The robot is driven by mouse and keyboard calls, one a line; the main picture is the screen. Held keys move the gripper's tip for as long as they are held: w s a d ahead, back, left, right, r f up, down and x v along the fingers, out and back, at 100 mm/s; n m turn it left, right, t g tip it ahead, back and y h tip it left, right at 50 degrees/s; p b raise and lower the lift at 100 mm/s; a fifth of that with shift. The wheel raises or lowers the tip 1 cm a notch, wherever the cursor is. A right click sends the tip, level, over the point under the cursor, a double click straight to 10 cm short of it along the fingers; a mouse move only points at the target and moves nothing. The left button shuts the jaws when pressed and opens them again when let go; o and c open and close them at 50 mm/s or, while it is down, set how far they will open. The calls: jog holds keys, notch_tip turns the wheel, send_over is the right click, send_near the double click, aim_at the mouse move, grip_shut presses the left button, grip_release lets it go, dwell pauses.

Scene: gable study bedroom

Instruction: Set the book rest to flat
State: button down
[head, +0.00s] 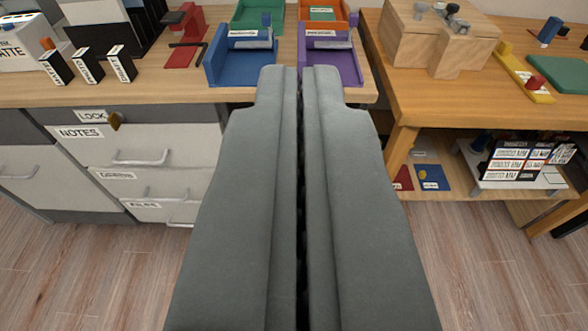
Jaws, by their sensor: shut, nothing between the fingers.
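My gripper (294,75) fills the middle of the view, its two long grey fingers side by side with only a thin dark gap between them. It is shut and empty, and its tips reach over the front edge of the desk (160,94). No part is plainly readable as the book rest. A dark tilted panel (112,22) at the top left of the desk is cut off by the frame, and I cannot tell whether it is the rest. A red stand (184,36) is to its right.
Blue (240,66) and purple (332,70) trays sit around the fingertips. Small labelled black-and-white blocks (88,66) stand at the left. Drawers (140,150) are below. A second table (480,92) at the right bears a wooden box (432,42). Floor is clear at lower left.

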jog(key=w+f+g, duration=0.1)
jog(key=w+f, duration=0.6)
jog(key=f, duration=0.4)
jog(key=w+f+g, duration=0.1)
jog(key=w+f, duration=0.6)
jog(key=f, duration=0.5)
jog(key=w+f+g, duration=0.1)
jog(key=w+f, duration=0.6)
jog(key=f, duration=0.4)
jog(key=shift+w+a+f, duration=0.1)
jog(key=shift+w+f, duration=1.2)
jog(key=shift+w, duration=0.4)
jog(key=shift+w+a+f, duration=0.15)
jog(key=shift+w+f, duration=1.1)
jog(key=shift+w, duration=0.4)
jog(key=shift+w+a+f, duration=0.1)
jog(key=shift+w+f, duration=1.2)
jog(key=shift+w, duration=0.4)
jog(key=shift+w+f, duration=0.1)
